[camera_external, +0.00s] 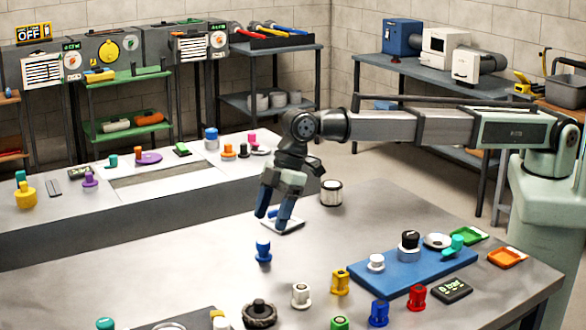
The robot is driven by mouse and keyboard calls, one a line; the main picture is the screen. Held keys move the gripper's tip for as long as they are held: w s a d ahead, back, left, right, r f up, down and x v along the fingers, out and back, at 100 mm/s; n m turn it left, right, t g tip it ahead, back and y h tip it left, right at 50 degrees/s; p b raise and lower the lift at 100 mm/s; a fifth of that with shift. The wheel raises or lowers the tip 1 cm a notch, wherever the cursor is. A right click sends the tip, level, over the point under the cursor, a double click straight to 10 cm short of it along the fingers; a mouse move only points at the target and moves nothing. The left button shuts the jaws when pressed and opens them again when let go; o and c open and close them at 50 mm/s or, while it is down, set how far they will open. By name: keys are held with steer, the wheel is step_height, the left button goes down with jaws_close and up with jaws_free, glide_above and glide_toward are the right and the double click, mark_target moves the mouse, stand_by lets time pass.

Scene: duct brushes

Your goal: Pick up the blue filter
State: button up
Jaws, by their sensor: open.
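A blue ribbed cylinder (379,313) stands upright at the front of the table, in a group of similar coloured pieces. A second blue piece (263,250) with a narrower top stands alone further back and left. I cannot tell from the picture which of them is the blue filter. My gripper (271,221) points down with its dark blue fingers apart. In the picture it is just above the lone blue piece and far to the left of the ribbed blue cylinder. It touches neither. A small white plate (291,225) is partly hidden behind the fingers.
A yellow piece (340,282), a white piece (301,295) and a red piece (417,297) stand near the ribbed blue cylinder. A blue board (385,282) with several parts lies at right. A white-and-black canister (331,192) stands behind the gripper. The table's left middle is clear.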

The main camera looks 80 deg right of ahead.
mark_target(264, 240)
steer(key=shift+x, duration=2.9)
steer(key=shift+s+d, duration=0.1)
steer(key=c, duration=1.1)
